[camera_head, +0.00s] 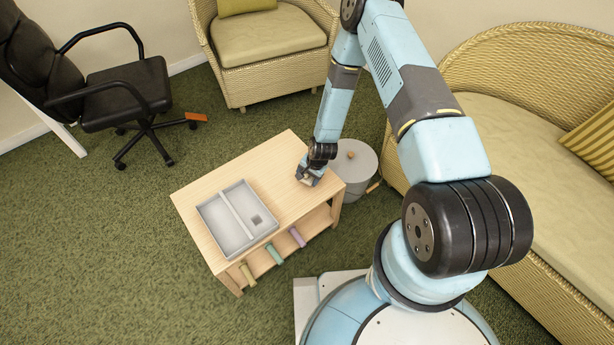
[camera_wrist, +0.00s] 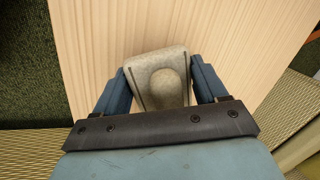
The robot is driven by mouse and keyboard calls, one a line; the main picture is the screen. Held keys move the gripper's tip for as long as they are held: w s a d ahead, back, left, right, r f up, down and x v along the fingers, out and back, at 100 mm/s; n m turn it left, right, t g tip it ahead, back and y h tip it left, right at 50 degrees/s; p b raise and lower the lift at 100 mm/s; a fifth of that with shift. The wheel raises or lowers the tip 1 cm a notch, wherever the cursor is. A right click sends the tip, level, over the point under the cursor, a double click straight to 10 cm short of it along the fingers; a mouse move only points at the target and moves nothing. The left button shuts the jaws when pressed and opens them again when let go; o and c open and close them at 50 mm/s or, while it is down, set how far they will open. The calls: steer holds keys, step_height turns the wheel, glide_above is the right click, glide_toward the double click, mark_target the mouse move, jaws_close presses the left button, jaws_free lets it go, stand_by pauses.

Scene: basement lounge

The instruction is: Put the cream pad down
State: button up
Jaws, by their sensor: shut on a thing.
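The cream pad (camera_wrist: 149,68) is a squarish speckled block with a rounded knob on it. In the wrist view it sits between the two blue fingers of my gripper (camera_wrist: 162,88), which is shut on it. The pad is tilted slightly in the picture. In the head view my gripper (camera_head: 309,179) is at the right end of the wooden table (camera_head: 274,168), over or on its top. The pad is mostly hidden there. I cannot tell whether it touches the tabletop.
A grey divided tray (camera_head: 212,214) with a small dark square inside stands on the table's left part. Coloured rolls (camera_head: 275,253) show on the shelf below. A grey round bin (camera_head: 355,163) stands right of the table. Bare wood lies between tray and gripper.

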steer(key=shift+s+f, duration=0.1)
steer(key=shift+f, duration=0.45)
steer(key=o, duration=1.2)
steer(key=shift+o, duration=0.9)
steer(key=shift+s+d+f, duration=0.1)
steer(key=shift+d, duration=0.05)
steer(key=v, duration=1.3)
steer(key=shift+w+a+r, duration=0.2)
steer(key=shift+w+r, duration=0.05)
steer(key=shift+w, duration=0.1)
